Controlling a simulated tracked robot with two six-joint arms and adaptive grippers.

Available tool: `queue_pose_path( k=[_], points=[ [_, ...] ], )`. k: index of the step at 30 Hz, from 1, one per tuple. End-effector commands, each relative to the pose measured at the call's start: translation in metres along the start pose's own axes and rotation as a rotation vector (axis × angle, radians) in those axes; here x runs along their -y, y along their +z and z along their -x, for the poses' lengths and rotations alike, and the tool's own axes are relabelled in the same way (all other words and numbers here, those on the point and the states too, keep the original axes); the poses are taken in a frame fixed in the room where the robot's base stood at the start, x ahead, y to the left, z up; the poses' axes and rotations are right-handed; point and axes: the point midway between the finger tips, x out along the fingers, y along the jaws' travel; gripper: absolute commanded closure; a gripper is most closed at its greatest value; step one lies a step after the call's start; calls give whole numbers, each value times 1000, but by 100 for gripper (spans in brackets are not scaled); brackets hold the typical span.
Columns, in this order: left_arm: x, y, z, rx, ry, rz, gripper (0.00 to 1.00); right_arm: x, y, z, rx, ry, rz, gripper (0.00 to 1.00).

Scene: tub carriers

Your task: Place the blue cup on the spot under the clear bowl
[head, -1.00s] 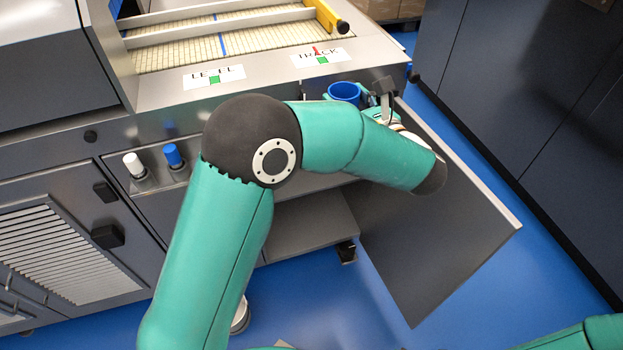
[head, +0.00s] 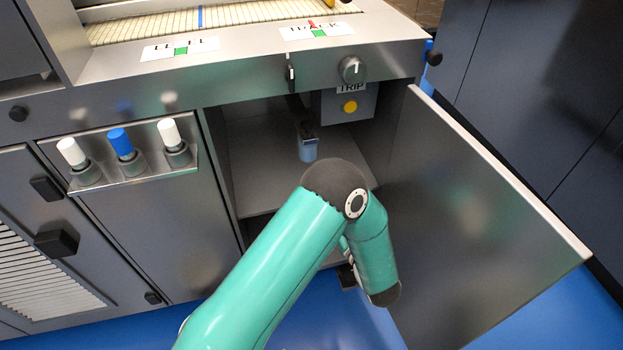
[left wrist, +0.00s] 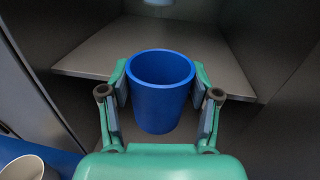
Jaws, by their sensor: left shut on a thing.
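The blue cup (left wrist: 160,100) is upright and empty between the fingers of my left gripper (left wrist: 160,78), which is shut on it. In the head view my arm hides the cup and the gripper. A bluish see-through bowl (head: 307,150) hangs from a fitting inside the open cabinet. Its pale lower end shows at the top of the left wrist view (left wrist: 158,2). The cabinet shelf (head: 262,180) lies below the bowl, beyond the cup in the wrist view. I cannot make out a marked spot on the shelf. My right gripper is not in view.
The open cabinet door (head: 480,215) stands to the right of my arm. A TRIP box (head: 345,103) with a yellow button is beside the bowl. Several capped knobs (head: 122,145) sit on the left front. A pale round container (left wrist: 22,168) shows low in the wrist view.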

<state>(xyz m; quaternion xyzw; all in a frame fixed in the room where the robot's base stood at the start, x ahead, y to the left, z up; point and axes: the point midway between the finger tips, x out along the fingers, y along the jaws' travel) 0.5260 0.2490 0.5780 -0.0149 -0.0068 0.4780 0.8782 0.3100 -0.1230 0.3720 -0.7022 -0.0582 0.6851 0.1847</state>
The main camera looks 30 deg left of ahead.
Motion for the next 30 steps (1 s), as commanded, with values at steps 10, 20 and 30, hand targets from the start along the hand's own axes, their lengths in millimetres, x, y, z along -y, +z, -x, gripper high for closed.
queue_pose_path(
  k=[10,20,30],
  points=[
    [-8,0,-84,2,17,1,72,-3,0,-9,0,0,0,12],
    [-8,0,-111,2,17,0,72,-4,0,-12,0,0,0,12],
    [-8,-15,-139,1,13,-2,72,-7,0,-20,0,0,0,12]
  ],
)
